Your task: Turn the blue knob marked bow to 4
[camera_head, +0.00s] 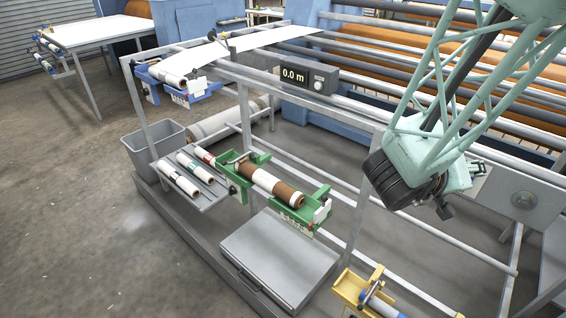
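I cannot make out a blue knob marked bow in this view. A grey panel (528,197) on the frame at the right carries a round dark disc or dial; its markings are too small to read. My gripper (446,206) is at the end of my pale green lattice arm, left of this panel in the picture. Only small dark parts of it show beside the black wrist, and I cannot tell whether its fingers are open or shut. I see nothing held in it. My arm hides part of the machine behind it.
A counter box (305,81) reads 0.0 m and has a pale knob. A green cradle (235,166) holds a brown and white roll; blue (205,91) and yellow (347,287) cradles hold rolls. Metal rails cross below my arm. A grey bin (148,151) stands left. Floor at left is clear.

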